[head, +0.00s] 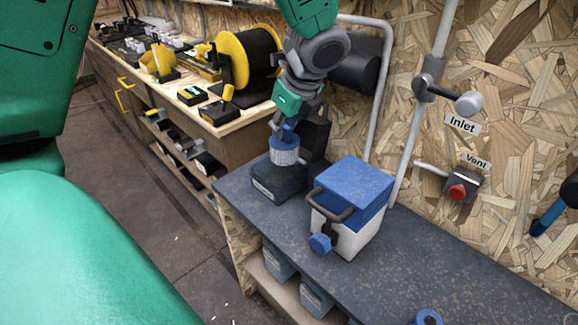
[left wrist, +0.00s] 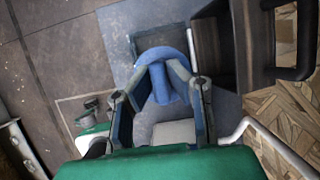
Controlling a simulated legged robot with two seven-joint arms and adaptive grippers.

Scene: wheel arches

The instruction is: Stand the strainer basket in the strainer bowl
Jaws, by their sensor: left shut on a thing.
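The strainer basket (head: 285,155) is a pale blue ribbed cylinder with a darker blue top grip. My left gripper (head: 286,128) points down and is shut on that grip. In the left wrist view the basket's blue top (left wrist: 160,56) shows between the fingers (left wrist: 160,95). The strainer bowl appears to be the dark, labelled block (head: 276,184) on the grey bench. The basket is upright over it; I cannot tell whether its lower end is inside. The block's dark edge shows beyond the basket in the wrist view (left wrist: 130,46). My right gripper is not in view.
A white box with a blue lid (head: 355,187), dark handle and blue knob (head: 320,243) stands close right of the bowl. A dark upright (head: 314,139) stands behind. Pipes, an inlet lever (head: 468,103) and a red vent button (head: 457,192) are on the wall. The bench's right is mostly clear.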

